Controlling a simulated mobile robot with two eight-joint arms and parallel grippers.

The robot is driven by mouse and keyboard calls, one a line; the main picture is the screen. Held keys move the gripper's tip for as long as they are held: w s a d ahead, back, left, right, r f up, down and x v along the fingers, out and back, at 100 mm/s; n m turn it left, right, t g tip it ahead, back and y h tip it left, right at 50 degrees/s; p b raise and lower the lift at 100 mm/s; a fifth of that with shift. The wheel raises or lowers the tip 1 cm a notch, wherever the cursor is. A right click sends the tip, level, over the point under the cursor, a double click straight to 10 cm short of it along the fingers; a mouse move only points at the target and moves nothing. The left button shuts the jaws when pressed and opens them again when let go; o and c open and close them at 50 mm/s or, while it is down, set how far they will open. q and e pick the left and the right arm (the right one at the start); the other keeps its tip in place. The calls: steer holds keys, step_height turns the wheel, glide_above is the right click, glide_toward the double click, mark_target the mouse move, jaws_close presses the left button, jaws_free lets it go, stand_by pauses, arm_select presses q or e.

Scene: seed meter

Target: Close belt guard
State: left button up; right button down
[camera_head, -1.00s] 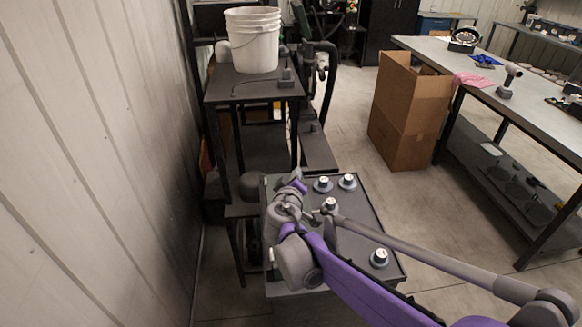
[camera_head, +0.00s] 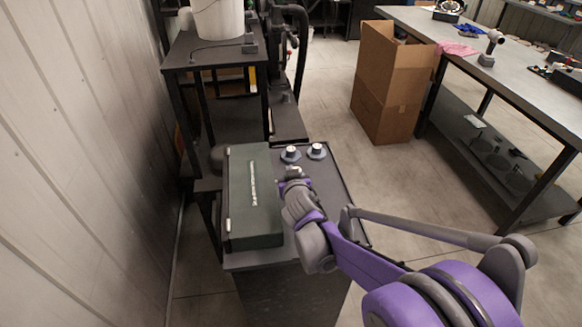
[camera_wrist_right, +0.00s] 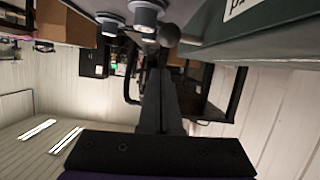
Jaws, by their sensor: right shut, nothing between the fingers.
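The belt guard (camera_head: 254,195) is a dark green box-shaped cover with white lettering on top. In the head view it lies across the left part of the dark machine top (camera_head: 325,185), with small light fittings along its left edge. I cannot tell whether it is fully seated. In the wrist view its side (camera_wrist_right: 262,42) fills the upper right. My right gripper (camera_head: 292,174) is just right of the guard's right edge; whether it touches is unclear. Its fingers (camera_wrist_right: 160,85) are shut and empty, near a grey ball (camera_wrist_right: 168,35). My left gripper is not in view.
Two knobs (camera_head: 316,151) stand on the machine top beyond my right gripper. A black stand with a white bucket (camera_head: 218,18) is behind. The wall (camera_head: 90,170) is close on the left. A cardboard box (camera_head: 385,85) and a workbench are at right.

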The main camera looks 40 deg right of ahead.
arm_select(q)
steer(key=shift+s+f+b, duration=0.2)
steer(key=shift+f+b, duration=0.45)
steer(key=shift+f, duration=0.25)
arm_select(e)
steer(key=shift+s+d+f, duration=0.1)
steer(key=shift+d+f, duration=0.05)
steer(key=shift+f, duration=1.15)
